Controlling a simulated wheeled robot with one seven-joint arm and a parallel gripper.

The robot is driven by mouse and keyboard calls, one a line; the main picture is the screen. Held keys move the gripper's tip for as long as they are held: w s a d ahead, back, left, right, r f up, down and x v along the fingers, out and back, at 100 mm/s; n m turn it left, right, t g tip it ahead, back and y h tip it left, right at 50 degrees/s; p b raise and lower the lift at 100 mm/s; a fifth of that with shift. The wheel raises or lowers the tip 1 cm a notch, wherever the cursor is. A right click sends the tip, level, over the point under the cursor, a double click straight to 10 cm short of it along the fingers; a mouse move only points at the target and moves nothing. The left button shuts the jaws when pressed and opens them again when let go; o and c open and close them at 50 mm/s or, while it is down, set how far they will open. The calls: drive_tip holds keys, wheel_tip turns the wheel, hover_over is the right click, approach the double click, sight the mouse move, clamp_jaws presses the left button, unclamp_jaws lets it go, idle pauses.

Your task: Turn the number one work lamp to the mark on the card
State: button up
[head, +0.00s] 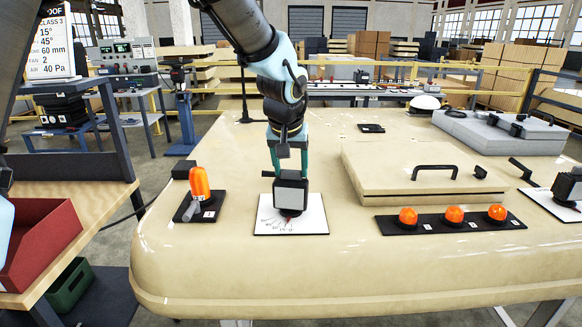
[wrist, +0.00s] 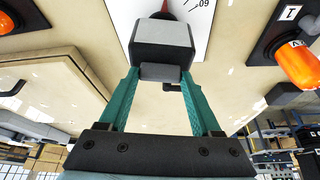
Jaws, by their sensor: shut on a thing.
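A work lamp (head: 291,193), a dark box with a grey face, stands on a white card (head: 262,224) with angle marks near the table's front edge. I cannot read a number on the lamp itself. A red pointer shows at its foot over the scale; which mark it meets is too small to tell. My gripper (head: 289,171) reaches down from above and is shut on the lamp's rear part. In the wrist view the lamp (wrist: 162,42) sits between the teal fingers (wrist: 160,72), and part of the card (wrist: 220,22) shows behind.
Several orange domes (head: 454,214) sit on a black strip to the right, before a raised hatch (head: 390,165) with a handle. Another lamp (head: 567,186) stands at far right.

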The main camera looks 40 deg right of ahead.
drive_tip(key=shift+m, duration=0.4)
drive_tip(key=o, duration=1.4)
drive_tip(key=shift+r, duration=0.1)
drive_tip(key=b+v, duration=0.2)
drive_tip(key=v, duration=0.8)
drive_tip(key=shift+a+r+b, duration=0.3)
drive_tip(key=shift+b, duration=0.1)
